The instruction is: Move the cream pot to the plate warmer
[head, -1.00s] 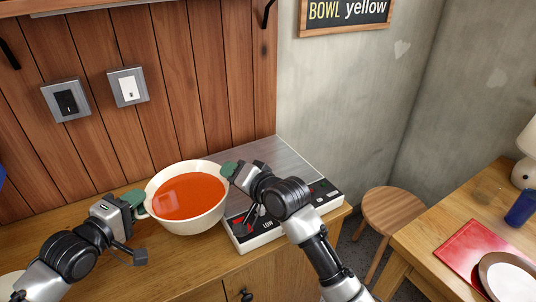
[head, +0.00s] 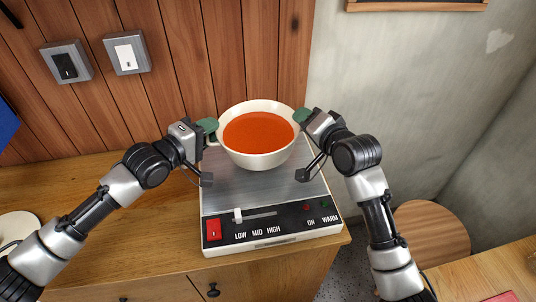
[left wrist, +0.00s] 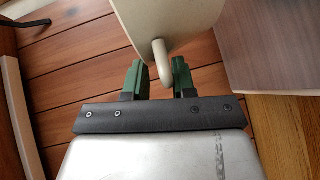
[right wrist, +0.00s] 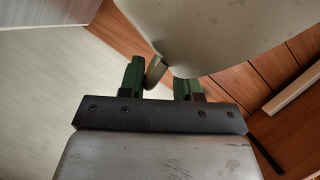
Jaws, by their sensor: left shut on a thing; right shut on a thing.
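The cream pot (head: 250,159), full of orange-red soup, is level over the back part of the plate warmer's metal top (head: 230,195). I cannot tell whether its base touches the metal. My left gripper (head: 208,128) is shut on the pot's left handle, which shows between the green fingers in the left wrist view (left wrist: 160,62). My right gripper (head: 303,118) is shut on the right handle, seen in the right wrist view (right wrist: 156,70). The warmer's front panel carries a red switch (head: 213,230), a slider (head: 238,215) and LOW, MID, HIGH labels.
The warmer stands on a wooden counter (head: 140,235) against a plank wall (head: 170,70) with two switches. A white plate (head: 15,228) is at the far left. A round wooden stool (head: 435,235) and another table (head: 480,278) are at the right. The counter left of the warmer is largely clear.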

